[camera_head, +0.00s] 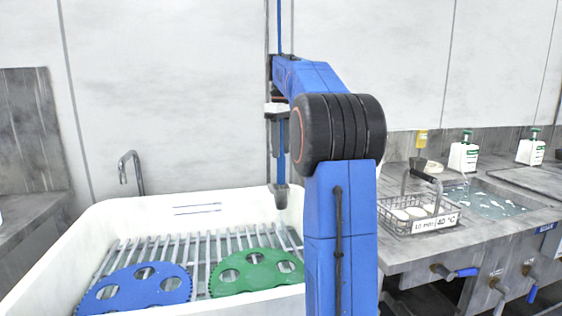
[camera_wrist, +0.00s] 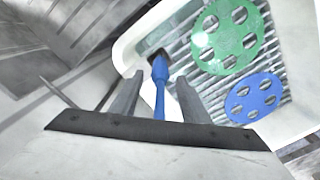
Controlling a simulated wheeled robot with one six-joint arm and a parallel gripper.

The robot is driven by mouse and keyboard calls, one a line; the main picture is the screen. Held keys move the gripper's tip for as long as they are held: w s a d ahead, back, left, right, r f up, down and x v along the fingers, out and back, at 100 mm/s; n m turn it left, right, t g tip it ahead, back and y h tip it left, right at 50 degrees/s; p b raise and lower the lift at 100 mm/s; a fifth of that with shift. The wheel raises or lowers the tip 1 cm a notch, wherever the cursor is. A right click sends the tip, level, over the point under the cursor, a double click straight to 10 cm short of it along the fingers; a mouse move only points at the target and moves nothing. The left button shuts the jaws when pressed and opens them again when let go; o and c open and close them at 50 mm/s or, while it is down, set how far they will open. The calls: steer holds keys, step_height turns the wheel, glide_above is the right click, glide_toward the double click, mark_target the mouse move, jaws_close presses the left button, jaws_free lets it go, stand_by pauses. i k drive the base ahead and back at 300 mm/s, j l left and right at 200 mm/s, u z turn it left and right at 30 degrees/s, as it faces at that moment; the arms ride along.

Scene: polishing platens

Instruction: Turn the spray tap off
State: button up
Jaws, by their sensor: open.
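A hanging spray tap with a blue stem and a grey nozzle (camera_head: 281,195) points down over the white sink. A faint pale streak shows under the nozzle, probably water. In the wrist view, the blue stem (camera_wrist: 160,74) with its dark head runs between my gripper's two fingers (camera_wrist: 158,84). The fingers are open, one on each side of the stem, with visible gaps. My arm hides part of the sink's right side. I cannot make out a separate tap lever.
The white sink (camera_head: 130,212) holds a rack with a blue disc (camera_head: 132,288) and a green disc (camera_head: 232,276). A grey curved faucet (camera_head: 130,165) stands behind it. At right are a wire basket (camera_head: 398,222), a water basin (camera_head: 490,203) and white bottles (camera_head: 463,156).

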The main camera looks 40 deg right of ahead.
mark_target(462, 273)
steer(key=k, duration=1)
